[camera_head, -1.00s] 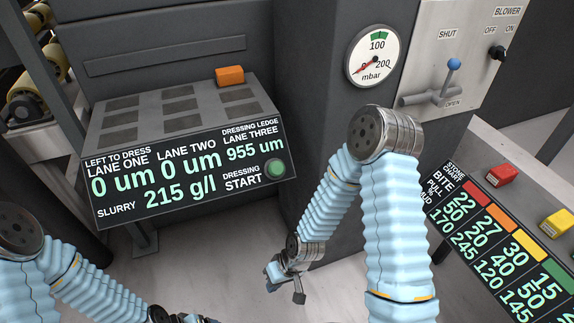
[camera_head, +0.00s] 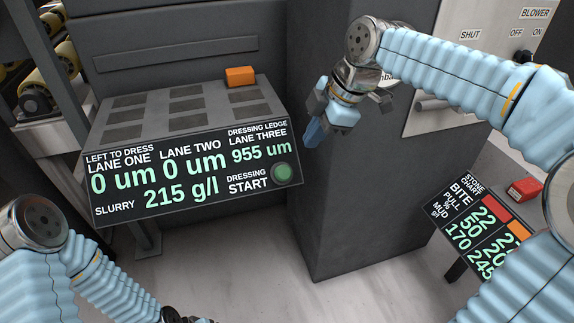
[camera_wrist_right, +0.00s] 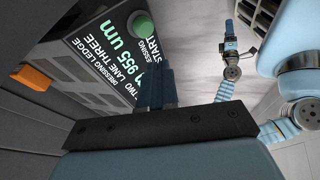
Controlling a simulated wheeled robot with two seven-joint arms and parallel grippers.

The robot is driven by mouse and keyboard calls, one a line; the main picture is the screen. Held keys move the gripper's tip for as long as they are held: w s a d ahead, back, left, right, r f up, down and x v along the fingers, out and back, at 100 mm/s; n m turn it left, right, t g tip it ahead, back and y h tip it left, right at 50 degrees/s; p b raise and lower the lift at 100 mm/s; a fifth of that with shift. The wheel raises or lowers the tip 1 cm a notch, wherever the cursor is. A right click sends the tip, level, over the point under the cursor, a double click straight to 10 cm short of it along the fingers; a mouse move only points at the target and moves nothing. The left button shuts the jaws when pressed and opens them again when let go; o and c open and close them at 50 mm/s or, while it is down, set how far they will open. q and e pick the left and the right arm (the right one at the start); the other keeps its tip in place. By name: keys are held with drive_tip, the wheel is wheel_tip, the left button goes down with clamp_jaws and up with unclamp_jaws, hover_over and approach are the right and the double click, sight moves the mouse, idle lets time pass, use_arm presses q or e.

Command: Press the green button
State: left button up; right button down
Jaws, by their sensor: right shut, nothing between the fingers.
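The green button (camera_head: 282,173) is round and sits at the lower right of the dressing panel (camera_head: 120,205), beside "DRESSING START". It also shows at the top of the right wrist view (camera_wrist_right: 143,23). My right gripper (camera_head: 311,140) is shut and empty, with blue fingers pointing down. In the head view it appears above and right of the button, apart from it. In the right wrist view its fingers (camera_wrist_right: 157,88) appear below the button, overlapping the panel's image. My left arm is low at the left, with its gripper mostly cut off at the bottom edge.
An orange block (camera_head: 240,76) sits on the ledge above the panel. A dark pillar (camera_head: 365,200) stands to the right. A stone chart (camera_head: 470,215) with a red block (camera_head: 524,189) is at the right. Grey floor is open below the panel.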

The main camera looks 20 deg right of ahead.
drive_tip(key=shift+f, duration=0.15)
approach(284, 176)
wheel_tip(284, 176, down, 3)
drive_tip(key=s+a, duration=0.1)
drive_tip(key=a, duration=0.1)
drive_tip(key=shift+w+f, duration=0.75)
drive_tip(key=shift+w, duration=0.05)
drive_tip(key=shift+w+f, duration=0.45)
